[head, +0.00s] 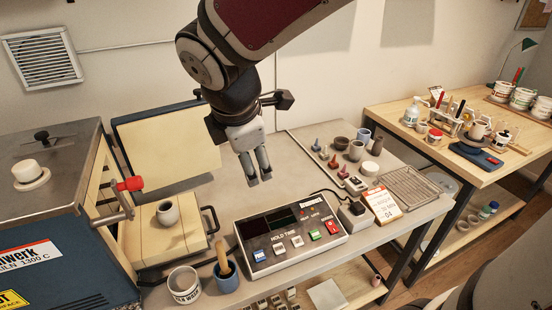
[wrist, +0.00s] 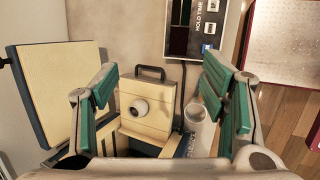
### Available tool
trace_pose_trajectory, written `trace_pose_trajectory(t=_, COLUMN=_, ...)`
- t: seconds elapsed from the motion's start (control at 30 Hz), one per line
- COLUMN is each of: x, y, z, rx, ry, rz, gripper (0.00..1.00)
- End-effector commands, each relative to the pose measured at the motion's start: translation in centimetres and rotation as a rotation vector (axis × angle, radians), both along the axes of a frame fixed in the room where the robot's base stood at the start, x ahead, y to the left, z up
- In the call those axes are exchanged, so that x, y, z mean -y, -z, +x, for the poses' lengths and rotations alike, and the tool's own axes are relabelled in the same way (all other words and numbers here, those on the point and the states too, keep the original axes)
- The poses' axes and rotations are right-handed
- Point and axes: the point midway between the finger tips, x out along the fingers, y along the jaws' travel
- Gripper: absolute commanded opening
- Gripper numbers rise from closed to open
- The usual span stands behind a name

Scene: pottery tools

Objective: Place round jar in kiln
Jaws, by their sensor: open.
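A small round whitish jar (head: 168,212) with a dark opening stands upright on a cream slab (head: 150,240) that has a dark handle, in front of the kiln (head: 40,250). The jar also shows in the wrist view (wrist: 140,109), near the middle of the slab. The kiln is blue with a printed label, and a blue door with cream lining (head: 165,150) stands open beside it. My gripper (head: 256,168) is open and empty, above the table and to the right of the jar. In the wrist view its fingers are spread on either side of the jar, apart from it. The kiln's inside is mostly hidden.
A control box (head: 290,235) with buttons sits right of the slab. A labelled white pot (head: 185,285) and a blue cup with a wooden tool (head: 226,272) stand at the front edge. Several small pots and tools stand behind right. A red-knobbed lever (head: 130,184) juts out near the kiln.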

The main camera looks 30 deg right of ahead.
Motion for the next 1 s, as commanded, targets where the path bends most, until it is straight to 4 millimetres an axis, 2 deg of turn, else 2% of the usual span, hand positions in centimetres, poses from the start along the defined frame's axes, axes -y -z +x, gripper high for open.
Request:
trace_pose_trajectory(t=0.03, x=0.9, y=-1.2, z=-1.8, rx=0.049, ry=0.148, rz=0.066, gripper=0.66)
trace_pose_trajectory(t=0.2, x=2.9, y=-3.3, z=-7.5, rx=0.179, ry=0.658, rz=0.352, gripper=0.66)
trace_pose_trajectory(t=0.3, x=3.3, y=-3.8, z=-10.5, rx=0.226, ry=0.920, rz=0.531, gripper=0.66)
trace_pose_trajectory(t=0.43, x=3.4, y=-4.0, z=-13.2, rx=0.249, ry=1.171, rz=0.719, gripper=0.66)
trace_pose_trajectory(t=0.6, x=3.2, y=-4.0, z=-14.9, rx=0.245, ry=1.332, rz=0.844, gripper=0.66)
trace_pose_trajectory(t=1.0, x=3.2, y=-4.0, z=-15.0, rx=0.244, ry=1.353, rz=0.858, gripper=0.66)
